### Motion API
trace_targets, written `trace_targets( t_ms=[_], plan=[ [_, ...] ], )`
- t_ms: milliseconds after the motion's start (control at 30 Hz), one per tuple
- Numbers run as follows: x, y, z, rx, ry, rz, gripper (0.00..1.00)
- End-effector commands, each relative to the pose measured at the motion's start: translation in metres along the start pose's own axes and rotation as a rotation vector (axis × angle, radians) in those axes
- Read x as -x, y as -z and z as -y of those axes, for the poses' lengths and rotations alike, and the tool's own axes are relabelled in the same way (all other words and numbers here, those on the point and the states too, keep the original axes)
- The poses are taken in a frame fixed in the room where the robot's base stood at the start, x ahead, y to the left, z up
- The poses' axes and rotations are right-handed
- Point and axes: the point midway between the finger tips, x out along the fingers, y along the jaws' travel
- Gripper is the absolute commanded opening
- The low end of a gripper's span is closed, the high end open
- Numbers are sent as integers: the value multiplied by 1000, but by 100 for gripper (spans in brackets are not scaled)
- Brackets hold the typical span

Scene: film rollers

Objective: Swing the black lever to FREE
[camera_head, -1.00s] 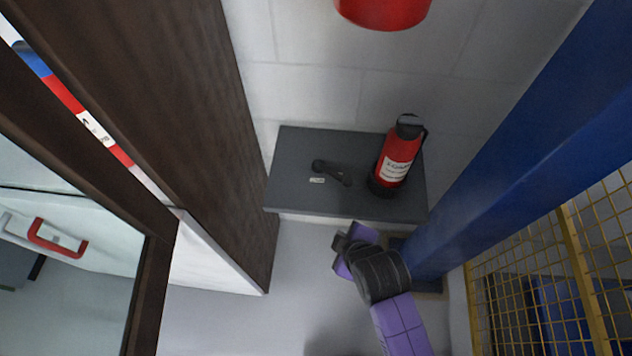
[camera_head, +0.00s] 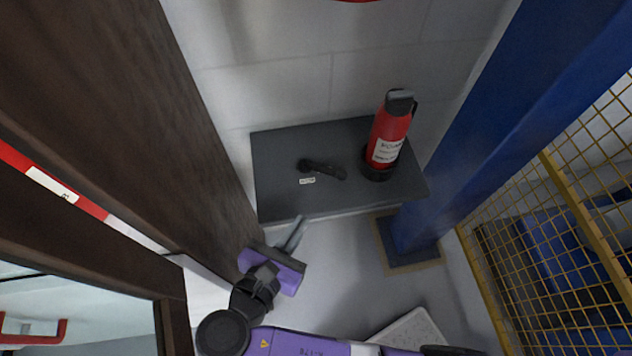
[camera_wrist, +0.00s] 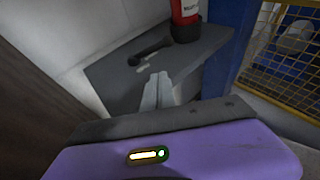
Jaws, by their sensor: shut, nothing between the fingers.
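The black lever (camera_head: 323,169) lies on the dark grey panel (camera_head: 276,199), its round hub at the left and its arm pointing right and slightly toward me. A small white label (camera_head: 307,181) sits just below the hub; I cannot read it. In the wrist view the lever (camera_wrist: 152,48) shows beyond my fingers. My gripper (camera_head: 298,225) is shut and empty, at the panel's near left edge, short of the lever and not touching it. In the wrist view the closed fingertips (camera_wrist: 159,78) point toward the panel (camera_wrist: 112,78).
A red extinguisher (camera_head: 387,139) stands on the panel right of the lever. A dark brown post (camera_head: 130,110) rises close on the left. A blue column (camera_head: 470,130) and yellow mesh fence (camera_head: 560,220) bound the right. The floor before the panel is partly clear.

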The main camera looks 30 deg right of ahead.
Motion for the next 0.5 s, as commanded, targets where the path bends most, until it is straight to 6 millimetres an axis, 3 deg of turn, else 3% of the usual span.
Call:
trace_targets(
  t_ms=[500],
  plan=[
    [-95, 1, 1, -1, 3, -2, 0]
  ],
)
